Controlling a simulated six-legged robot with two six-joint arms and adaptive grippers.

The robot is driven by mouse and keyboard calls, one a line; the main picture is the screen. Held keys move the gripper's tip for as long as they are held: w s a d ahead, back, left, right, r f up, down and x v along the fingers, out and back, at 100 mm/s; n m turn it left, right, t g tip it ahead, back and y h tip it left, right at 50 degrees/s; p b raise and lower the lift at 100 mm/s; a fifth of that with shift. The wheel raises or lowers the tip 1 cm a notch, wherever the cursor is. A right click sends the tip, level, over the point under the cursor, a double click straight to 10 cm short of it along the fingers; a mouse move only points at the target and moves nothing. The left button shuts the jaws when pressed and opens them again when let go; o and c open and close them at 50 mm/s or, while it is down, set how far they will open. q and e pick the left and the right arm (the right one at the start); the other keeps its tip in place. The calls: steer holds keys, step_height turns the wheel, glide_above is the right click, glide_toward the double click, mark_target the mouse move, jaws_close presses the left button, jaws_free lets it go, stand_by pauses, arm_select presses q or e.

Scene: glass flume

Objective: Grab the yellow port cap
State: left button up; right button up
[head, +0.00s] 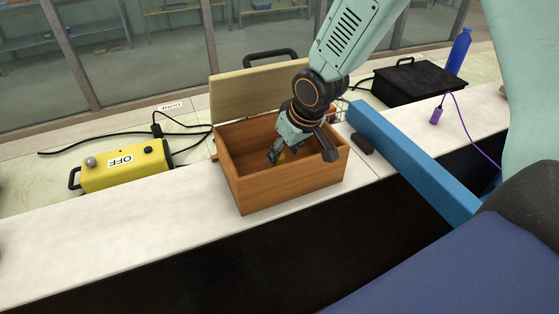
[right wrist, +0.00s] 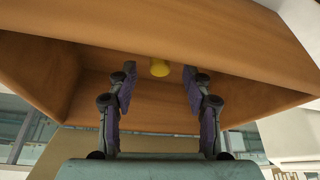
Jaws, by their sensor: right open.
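The yellow port cap (right wrist: 160,68) is inside an open wooden box (head: 290,190). In the right wrist view it shows as a small yellow shape just beyond and between the two fingertips. In the head view only a small yellow patch (head: 283,158) shows beside a finger. My right gripper (head: 302,154) reaches down into the box from above, with its fingers spread on either side of the cap. The gripper is open, and no finger visibly touches the cap. My left gripper is not in view.
The box's raised lid (head: 255,92) stands at its back. A yellow case marked OFF (head: 125,168) lies to the left with black cables. A blue beam (head: 410,160) runs close on the right. A black case (head: 420,80) and blue bottle (head: 459,50) stand behind right.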

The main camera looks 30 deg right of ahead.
steer(key=shift+b+x, duration=0.5)
steer(key=shift+x, duration=0.35)
steer(key=shift+w+a+f+b, duration=0.1)
steer(key=shift+f+b, duration=0.2)
steer(key=shift+b, duration=0.05)
steer(key=shift+d+f+b, duration=0.2)
steer(key=shift+f+b, duration=0.05)
steer(key=shift+b, duration=0.2)
steer(key=shift+w+a, duration=0.2)
steer(key=shift+a, duration=0.15)
steer(key=shift+s+d, duration=0.2)
steer(key=shift+d, duration=0.1)
steer(key=c, duration=0.6)
steer(key=shift+w+a, duration=0.15)
steer(key=shift+a, duration=0.05)
steer(key=c, duration=0.3)
steer(key=shift+d+r, duration=0.1)
steer(key=shift+d, duration=0.05)
steer(key=shift+c, duration=0.2)
steer(key=shift+r, duration=0.15)
